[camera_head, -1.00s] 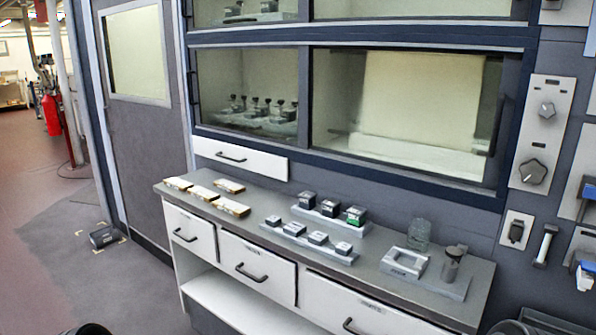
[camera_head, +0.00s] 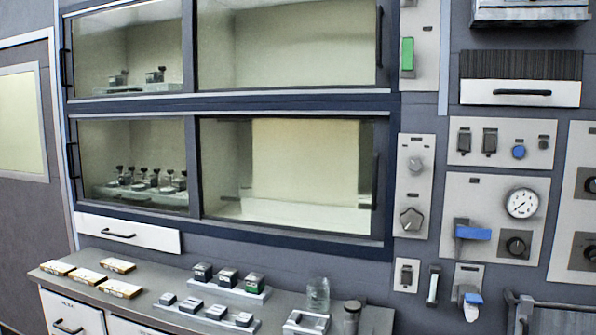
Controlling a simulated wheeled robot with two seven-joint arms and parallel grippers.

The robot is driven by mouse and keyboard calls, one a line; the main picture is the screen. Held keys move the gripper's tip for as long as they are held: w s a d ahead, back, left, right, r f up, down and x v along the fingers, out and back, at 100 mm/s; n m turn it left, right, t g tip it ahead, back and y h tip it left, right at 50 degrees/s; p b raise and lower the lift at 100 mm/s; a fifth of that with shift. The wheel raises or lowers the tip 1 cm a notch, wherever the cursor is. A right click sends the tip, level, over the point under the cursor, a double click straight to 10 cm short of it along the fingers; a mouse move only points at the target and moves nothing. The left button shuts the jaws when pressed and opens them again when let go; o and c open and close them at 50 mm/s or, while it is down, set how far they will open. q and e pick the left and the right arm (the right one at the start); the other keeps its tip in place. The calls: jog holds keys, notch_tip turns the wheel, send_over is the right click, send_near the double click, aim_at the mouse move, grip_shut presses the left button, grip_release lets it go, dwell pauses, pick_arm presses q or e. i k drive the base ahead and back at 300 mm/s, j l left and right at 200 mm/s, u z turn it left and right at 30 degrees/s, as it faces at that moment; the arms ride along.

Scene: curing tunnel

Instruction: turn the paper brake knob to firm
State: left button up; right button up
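Several knobs show on the wall panels, and their labels are too small to read, so I cannot tell which is the paper brake knob. A light grey knob (camera_head: 415,164) sits above a larger lobed grey knob (camera_head: 411,219) on a narrow panel right of the window. A round black knob (camera_head: 516,245) sits below a white dial gauge (camera_head: 522,203) on the panel to the right. Two dark knobs, an upper one (camera_head: 591,185) and a lower one (camera_head: 590,247), are partly cut off at the right edge. Neither of my grippers is in view.
Blue-handled levers, an upper one (camera_head: 472,232) and a lower one (camera_head: 472,299), stick out near the gauge panel. A counter (camera_head: 60,283) below the windows holds small blocks and a glass jar (camera_head: 318,294). A grey rail-like fixture (camera_head: 560,306) stands at the lower right.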

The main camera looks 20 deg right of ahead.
aim_at(415, 164)
jog(key=z, duration=1.25)
